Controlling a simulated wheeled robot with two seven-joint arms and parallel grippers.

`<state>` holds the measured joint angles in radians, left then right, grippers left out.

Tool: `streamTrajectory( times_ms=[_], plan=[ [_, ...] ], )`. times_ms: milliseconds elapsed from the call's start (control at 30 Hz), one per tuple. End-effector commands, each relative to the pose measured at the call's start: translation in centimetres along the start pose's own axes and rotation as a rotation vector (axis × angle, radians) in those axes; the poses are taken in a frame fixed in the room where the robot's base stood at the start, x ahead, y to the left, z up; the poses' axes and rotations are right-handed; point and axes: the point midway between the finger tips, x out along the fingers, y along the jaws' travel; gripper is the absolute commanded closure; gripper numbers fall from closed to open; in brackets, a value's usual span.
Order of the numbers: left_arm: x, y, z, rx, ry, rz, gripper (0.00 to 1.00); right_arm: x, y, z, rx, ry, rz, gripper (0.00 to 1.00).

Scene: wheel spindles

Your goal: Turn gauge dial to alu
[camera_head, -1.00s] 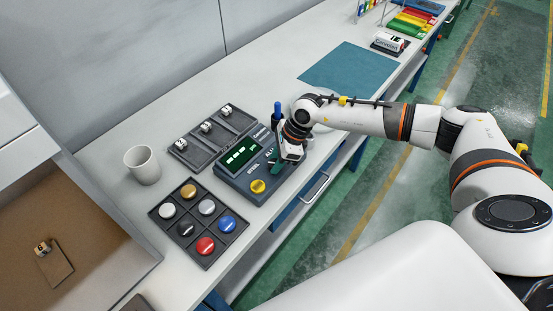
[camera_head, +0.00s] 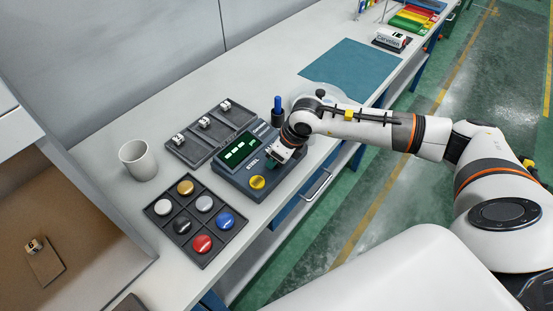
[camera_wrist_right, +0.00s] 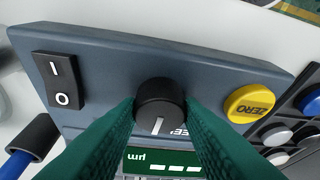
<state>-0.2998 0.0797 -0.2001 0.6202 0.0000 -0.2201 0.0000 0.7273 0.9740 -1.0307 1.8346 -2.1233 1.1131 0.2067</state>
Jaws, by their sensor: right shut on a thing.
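The grey gauge (camera_head: 232,175) stands on the bench with a lit green display (camera_head: 240,151) of dashes. Its black dial (camera_wrist_right: 158,102) sits between the green fingers of my right gripper (camera_head: 274,158), which is shut on it. The dial's white line points down the wrist picture, towards the display (camera_wrist_right: 165,161). In the head view the arm covers the dial. My left gripper is not in view.
A yellow ZERO button (camera_wrist_right: 252,104) and a black I/O switch (camera_wrist_right: 60,82) flank the dial. A compartment tray (camera_head: 205,262) of coloured caps and a white mug (camera_head: 138,161) are left. A blue mat (camera_head: 350,68) lies behind.

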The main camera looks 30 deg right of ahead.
Motion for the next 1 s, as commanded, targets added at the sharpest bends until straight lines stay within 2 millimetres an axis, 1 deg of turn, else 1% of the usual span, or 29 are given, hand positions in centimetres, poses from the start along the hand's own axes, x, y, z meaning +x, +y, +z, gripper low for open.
streamTrajectory(
  times_ms=[33, 100, 400, 633, 1000],
  plan=[
    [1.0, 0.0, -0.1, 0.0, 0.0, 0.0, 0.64, 0.4, -0.1, 0.1, 0.037, 0.005, 0.017, 0.89],
    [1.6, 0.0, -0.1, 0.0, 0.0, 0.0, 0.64, 0.4, -0.1, 0.1, 0.095, 0.004, 0.041, 0.89],
    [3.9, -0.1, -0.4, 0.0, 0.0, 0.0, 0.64, 0.3, -0.2, 0.0, 0.293, 0.004, 0.123, 0.89],
    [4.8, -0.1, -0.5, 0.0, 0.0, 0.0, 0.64, 0.1, -0.2, -0.1, 0.381, 0.003, 0.158, 0.89],
    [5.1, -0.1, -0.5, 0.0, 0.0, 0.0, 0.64, -0.1, -0.2, -0.2, 0.418, 0.002, 0.173, 0.89]
  ],
)
